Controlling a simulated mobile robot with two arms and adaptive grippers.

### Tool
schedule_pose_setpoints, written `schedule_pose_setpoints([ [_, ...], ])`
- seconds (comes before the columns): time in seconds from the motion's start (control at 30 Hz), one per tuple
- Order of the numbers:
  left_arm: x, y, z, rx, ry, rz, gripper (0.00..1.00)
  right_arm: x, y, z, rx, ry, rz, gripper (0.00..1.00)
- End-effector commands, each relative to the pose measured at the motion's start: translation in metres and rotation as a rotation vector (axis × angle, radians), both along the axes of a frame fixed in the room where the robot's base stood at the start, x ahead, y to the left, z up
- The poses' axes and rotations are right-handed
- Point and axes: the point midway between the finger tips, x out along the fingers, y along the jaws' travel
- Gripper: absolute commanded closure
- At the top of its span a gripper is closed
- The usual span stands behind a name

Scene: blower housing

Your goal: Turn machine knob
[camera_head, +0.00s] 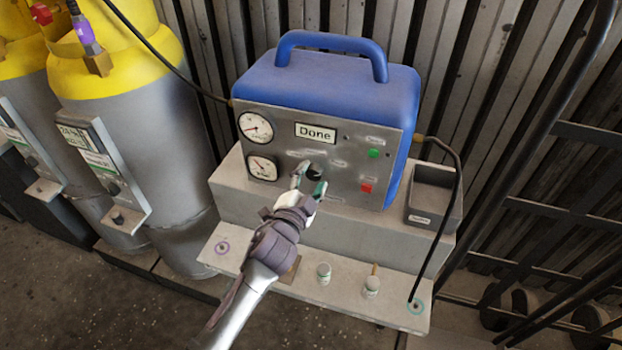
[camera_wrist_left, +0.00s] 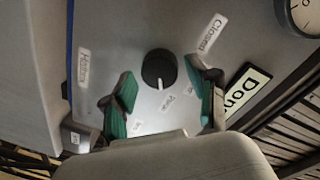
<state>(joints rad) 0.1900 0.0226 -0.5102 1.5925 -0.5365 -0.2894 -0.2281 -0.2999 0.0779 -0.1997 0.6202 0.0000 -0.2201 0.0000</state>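The machine (camera_head: 330,105) is a blue box with a handle and a grey front panel, standing on a grey base. A black round knob (camera_head: 315,172) sits in the middle of the panel, partly behind my gripper. In the left wrist view the knob (camera_wrist_left: 159,69) shows whole, with a white pointer mark. My left gripper (camera_head: 309,184) is in front of the panel, and its green-padded fingers (camera_wrist_left: 163,95) are spread apart. The knob lies beyond the fingertips, between their lines, with nothing held. My right gripper is not in view.
The panel has two gauges (camera_head: 256,127), a "Done" display (camera_head: 316,133), a green button (camera_head: 374,154) and a red button (camera_head: 366,188). A shelf (camera_head: 395,308) below holds small jars (camera_head: 324,273). Yellow-topped cylinders (camera_head: 135,120) stand at left, a black rack (camera_head: 570,215) at right.

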Motion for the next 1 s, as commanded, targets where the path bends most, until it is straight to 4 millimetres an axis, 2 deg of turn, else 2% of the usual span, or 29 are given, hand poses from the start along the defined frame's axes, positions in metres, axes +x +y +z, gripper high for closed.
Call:
schedule_pose_setpoints([
  [0.3, -0.001, 0.0, 0.0, -0.002, 0.001, 0.0, 0.34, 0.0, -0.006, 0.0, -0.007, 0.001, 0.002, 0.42],
  [0.43, -0.01, 0.004, 0.0, -0.002, 0.001, -0.001, 0.34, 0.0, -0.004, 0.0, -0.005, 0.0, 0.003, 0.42],
  [0.8, -0.081, 0.029, 0.004, -0.001, 0.003, 0.0, 0.34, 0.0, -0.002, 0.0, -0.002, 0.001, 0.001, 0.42],
  [1.0, -0.106, 0.038, 0.005, -0.001, 0.002, 0.0, 0.34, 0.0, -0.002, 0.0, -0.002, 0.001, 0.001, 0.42],
])
